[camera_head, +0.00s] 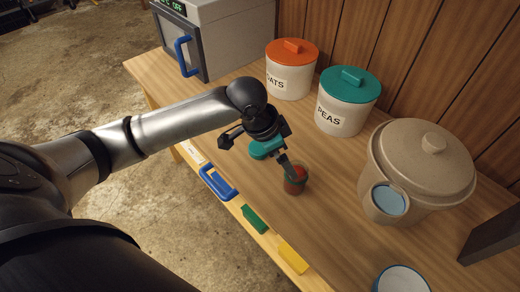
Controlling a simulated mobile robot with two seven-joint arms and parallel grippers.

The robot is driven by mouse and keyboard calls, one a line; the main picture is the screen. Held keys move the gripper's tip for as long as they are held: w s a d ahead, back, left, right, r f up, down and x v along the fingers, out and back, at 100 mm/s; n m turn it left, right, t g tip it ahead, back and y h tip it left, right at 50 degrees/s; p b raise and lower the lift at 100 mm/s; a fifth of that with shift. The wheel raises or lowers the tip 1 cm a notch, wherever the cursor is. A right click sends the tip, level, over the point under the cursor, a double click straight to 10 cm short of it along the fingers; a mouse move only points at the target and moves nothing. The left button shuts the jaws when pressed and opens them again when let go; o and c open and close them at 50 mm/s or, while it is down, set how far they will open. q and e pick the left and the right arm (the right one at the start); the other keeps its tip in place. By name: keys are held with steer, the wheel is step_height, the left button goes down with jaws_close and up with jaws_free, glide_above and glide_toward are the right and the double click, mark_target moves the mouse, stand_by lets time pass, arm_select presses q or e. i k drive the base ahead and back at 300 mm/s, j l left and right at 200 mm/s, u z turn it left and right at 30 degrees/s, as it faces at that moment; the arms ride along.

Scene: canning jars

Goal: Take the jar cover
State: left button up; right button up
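My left gripper (263,147) reaches over the wooden counter from the left. A small teal cover-like piece (264,149) shows right at the gripper, partly hidden by it. I cannot tell whether the fingers hold it. A small jar with red contents (295,186) stands on the counter just below and to the right of the gripper. A dark finger-like part overlaps or touches its top, so its rim is partly hidden. My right gripper is not in view.
Behind stand an OATS canister (289,82) with an orange lid and a PEAS canister (341,117) with a teal lid. A large beige lidded pot (405,165) is at right, a white cup (401,281) at front. Drawers with blue, green and yellow handles line the counter's front edge.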

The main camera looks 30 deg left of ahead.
mark_target(256, 151)
steer(key=i+j+z, duration=0.1)
steer(key=j+z, duration=0.2)
steer(key=j, duration=0.4)
steer(key=j+z, duration=0.3)
steer(key=j, duration=0.45)
